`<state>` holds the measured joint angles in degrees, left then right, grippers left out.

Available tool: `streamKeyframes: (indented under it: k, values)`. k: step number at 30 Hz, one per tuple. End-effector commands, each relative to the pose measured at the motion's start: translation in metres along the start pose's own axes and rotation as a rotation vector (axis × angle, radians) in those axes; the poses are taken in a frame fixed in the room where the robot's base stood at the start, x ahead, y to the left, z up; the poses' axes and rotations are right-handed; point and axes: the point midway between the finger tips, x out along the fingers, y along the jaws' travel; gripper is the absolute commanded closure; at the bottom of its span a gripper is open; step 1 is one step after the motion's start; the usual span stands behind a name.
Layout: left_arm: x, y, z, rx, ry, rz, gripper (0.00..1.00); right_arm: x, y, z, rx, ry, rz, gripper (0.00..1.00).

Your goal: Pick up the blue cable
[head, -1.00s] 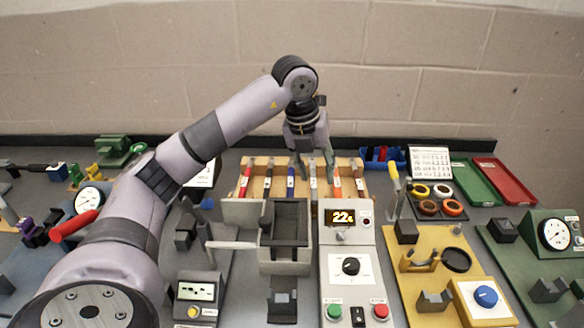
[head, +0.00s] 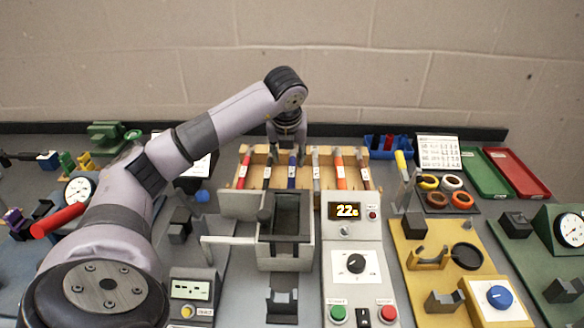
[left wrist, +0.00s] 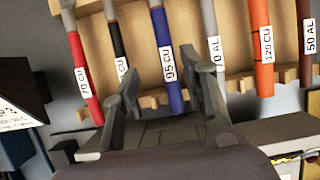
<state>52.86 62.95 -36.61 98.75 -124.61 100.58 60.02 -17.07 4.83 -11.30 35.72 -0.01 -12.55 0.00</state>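The blue cable (head: 292,172), labelled 95 CU, lies in a wooden rack (head: 256,158) at the back of the bench, between a black and a grey cable. It also shows in the left wrist view (left wrist: 171,90). My left gripper (head: 286,148) is over the rack at the blue cable's far end. In the left wrist view its fingers (left wrist: 160,75) are spread, one on each side of the blue cable, with a gap on both sides. I cannot tell how far above the cable they are. My right gripper is not in view.
Red (left wrist: 82,65), black (left wrist: 117,45), grey (left wrist: 209,25), orange (left wrist: 262,50) and brown (left wrist: 306,45) cables share the rack. A grey box (head: 286,248) and a control panel (head: 352,262) reading 22s stand in front. A blue bin (head: 385,153) is right of the rack.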

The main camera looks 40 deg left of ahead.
Motion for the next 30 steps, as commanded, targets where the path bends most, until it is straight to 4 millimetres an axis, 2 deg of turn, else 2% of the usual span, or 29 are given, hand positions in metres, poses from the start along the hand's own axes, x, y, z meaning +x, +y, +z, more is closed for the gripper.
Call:
streamKeyframes:
  k: [5, 9, 15, 22, 30]
  values:
    - [0.011, -0.002, -0.002, 0.002, 0.003, 0.001, 0.60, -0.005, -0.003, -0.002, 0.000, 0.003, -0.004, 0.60]
    - [0.031, -0.007, -0.007, 0.002, 0.004, 0.001, 0.60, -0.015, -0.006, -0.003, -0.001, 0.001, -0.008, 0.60]
    - [0.054, -0.007, -0.007, 0.000, 0.002, 0.000, 0.60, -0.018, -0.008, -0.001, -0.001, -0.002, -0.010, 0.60]
    - [0.056, -0.007, -0.007, 0.000, 0.001, 0.000, 0.60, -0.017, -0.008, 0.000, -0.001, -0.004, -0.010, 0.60]
    - [0.056, -0.007, -0.007, 0.000, 0.001, -0.001, 0.77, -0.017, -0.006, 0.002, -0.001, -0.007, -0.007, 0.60]
